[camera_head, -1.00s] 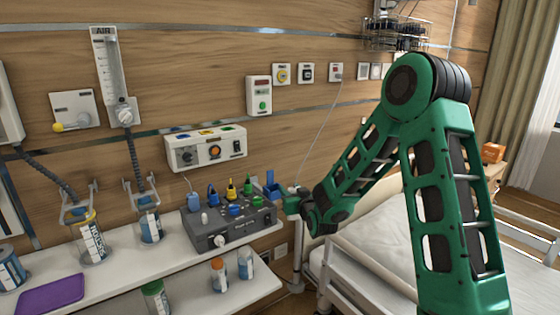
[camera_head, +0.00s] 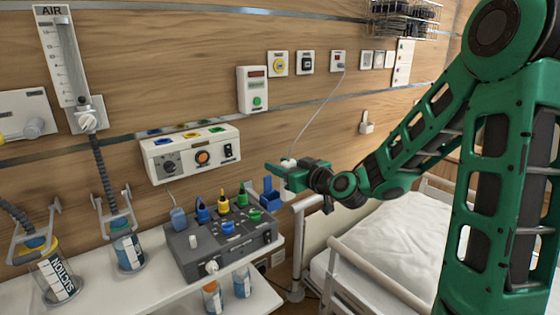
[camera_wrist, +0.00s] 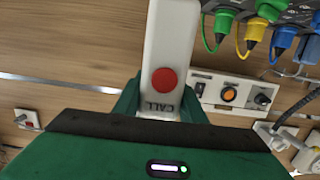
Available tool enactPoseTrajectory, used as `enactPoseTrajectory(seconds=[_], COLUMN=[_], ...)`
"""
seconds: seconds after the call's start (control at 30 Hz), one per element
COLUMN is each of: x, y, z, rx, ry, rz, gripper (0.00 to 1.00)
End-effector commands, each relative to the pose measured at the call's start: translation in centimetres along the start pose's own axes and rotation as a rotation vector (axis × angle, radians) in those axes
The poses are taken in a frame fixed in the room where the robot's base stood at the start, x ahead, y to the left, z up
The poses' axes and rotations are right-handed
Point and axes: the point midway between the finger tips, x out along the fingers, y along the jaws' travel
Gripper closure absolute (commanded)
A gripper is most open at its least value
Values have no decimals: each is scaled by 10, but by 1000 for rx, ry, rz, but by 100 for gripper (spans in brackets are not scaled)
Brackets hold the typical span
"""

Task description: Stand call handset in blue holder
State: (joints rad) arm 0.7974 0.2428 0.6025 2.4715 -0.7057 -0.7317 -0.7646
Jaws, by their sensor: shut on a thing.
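The call handset (camera_wrist: 172,40) is white with a red button and the word CALL. It fills the top middle of the wrist view, between my green fingers. In the head view only a small white part of the handset (camera_head: 288,162) shows at my gripper (camera_head: 284,172); the rest is hidden. My gripper is shut on the handset and holds it in the air. The blue holder (camera_head: 270,196) stands at the right end of the shelf, just below and slightly left of my gripper. I cannot see it in the wrist view.
A grey box (camera_head: 212,248) with coloured plugs stands left of the holder on the white shelf (camera_head: 130,290). The handset's thin cord (camera_head: 318,115) runs up to a wall socket (camera_head: 339,62). A bed rail (camera_head: 375,275) and bed (camera_head: 400,235) lie right.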

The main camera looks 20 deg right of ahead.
Motion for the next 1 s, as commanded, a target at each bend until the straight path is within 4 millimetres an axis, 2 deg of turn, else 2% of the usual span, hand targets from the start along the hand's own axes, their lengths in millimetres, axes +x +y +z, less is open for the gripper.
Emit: enactPoseTrajectory(seconds=[0.27, 1.0], x=[5, 65], y=[8, 15], z=[-3, -5], rx=[2, 4], ry=[1, 1], rz=[3, 11], gripper=[87, 87])
